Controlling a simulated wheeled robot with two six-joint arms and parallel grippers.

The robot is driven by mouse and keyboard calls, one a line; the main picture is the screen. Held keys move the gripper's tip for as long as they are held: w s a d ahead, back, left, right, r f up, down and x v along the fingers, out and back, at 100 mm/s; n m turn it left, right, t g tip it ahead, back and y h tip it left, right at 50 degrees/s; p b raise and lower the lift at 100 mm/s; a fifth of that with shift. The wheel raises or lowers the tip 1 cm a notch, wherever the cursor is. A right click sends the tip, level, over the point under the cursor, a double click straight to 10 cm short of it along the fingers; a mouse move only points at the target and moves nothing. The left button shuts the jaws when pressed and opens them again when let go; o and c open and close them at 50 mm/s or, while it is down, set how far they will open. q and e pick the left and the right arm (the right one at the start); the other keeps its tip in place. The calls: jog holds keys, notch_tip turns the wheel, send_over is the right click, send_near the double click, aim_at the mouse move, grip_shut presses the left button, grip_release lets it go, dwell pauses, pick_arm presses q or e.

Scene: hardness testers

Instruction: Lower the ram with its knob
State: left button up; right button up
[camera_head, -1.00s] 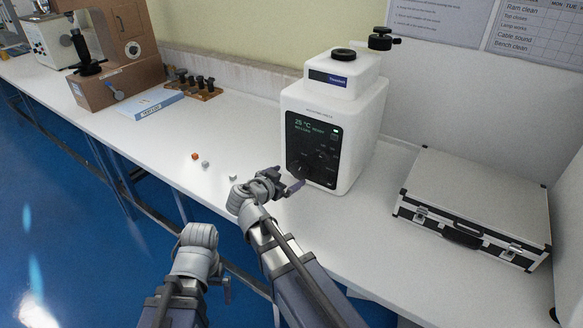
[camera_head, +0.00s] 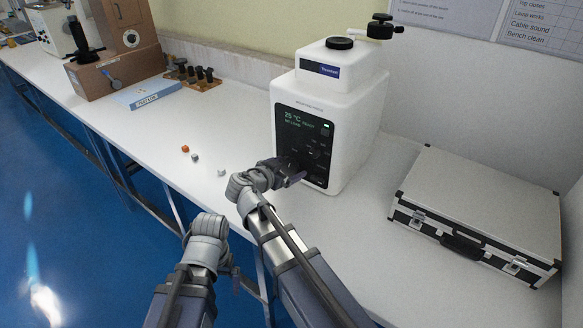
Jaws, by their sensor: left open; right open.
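A white machine (camera_head: 337,105) with a dark front panel (camera_head: 302,143) reading 25 °C stands on the bench right of centre. A round black cap (camera_head: 340,43) sits on its top. A black cross-arm with knobs (camera_head: 380,27) stands out at its upper right; I cannot tell which part is the ram's knob, and no ram shows clearly. My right gripper (camera_head: 293,174) is open and empty, in front of the lower panel; I cannot tell if it touches. My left gripper (camera_head: 234,272) is open, low at the bench's front edge, partly hidden by its own wrist, well away from the machine.
A silver case with black edges (camera_head: 480,205) lies at right.

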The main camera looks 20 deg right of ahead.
jog(key=c, duration=1.2)
jog(key=shift+o, duration=0.2)
jog(key=shift+w+n+g+h, duration=0.15)
jog(key=shift+n+g+h, duration=0.2)
jog(key=shift+n, duration=0.25)
jog(key=shift+n+g, duration=0.35)
jog(key=shift+n, duration=0.15)
jog(key=o, duration=1.2)
jog(key=shift+c, duration=0.2)
